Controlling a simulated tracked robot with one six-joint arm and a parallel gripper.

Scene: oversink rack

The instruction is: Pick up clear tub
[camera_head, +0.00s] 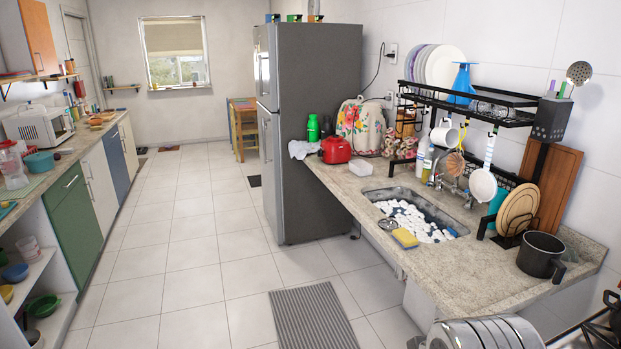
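A small clear, whitish tub (361,168) sits on the far part of the right stone counter (470,275). It stands just right of a red rounded appliance (336,150) and behind the sink (415,214). A clear container (28,250) also shows on the open shelf at the lower left; I cannot tell its exact shape. My gripper is not in view.
The sink holds many white pieces. A black rack (465,103) with plates and cups stands over it. A dark pot (541,254) sits at the near right. A fridge (312,125) stands beyond the counter.

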